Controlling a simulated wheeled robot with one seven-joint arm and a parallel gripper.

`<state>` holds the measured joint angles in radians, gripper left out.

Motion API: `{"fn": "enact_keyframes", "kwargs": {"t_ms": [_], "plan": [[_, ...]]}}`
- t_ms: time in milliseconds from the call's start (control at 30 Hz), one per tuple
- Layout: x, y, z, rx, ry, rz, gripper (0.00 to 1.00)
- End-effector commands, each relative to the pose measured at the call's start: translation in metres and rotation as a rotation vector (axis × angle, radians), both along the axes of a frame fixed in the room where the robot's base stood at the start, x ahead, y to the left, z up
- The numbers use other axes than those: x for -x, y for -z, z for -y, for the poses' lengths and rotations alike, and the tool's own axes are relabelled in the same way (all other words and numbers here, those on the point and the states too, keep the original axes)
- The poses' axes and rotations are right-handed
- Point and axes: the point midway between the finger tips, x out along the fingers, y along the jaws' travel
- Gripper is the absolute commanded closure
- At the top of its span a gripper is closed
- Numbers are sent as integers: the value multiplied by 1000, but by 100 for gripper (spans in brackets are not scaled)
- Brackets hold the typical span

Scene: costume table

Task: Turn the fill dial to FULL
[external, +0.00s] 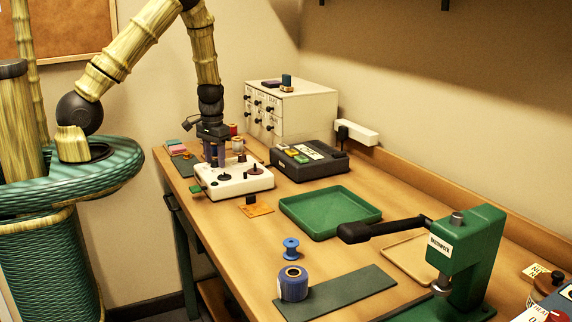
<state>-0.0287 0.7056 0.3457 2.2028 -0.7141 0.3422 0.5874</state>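A white box-shaped device (239,184) sits on the table toward its far left end. A dark knob (254,169) stands on its top right, and another small dark knob (224,176) is near its top middle. I cannot tell which one is the fill dial, and no FULL marking is legible at this size. My gripper (214,162) points down over the back left of the device. Its two dark fingers look slightly apart, but whether they hold or touch something is too small to tell.
A dark grey box with coloured buttons (309,160) stands right of the device. Behind is a white drawer cabinet (291,108).

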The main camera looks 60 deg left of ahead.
Motion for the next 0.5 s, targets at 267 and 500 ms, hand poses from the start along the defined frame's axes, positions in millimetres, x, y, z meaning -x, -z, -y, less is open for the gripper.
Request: {"fn": "enact_keyframes", "kwargs": {"t_ms": [267, 500], "plan": [[0, 0, 0, 0, 0, 0, 97], [0, -1, 0, 0, -15, 0, 97]]}}
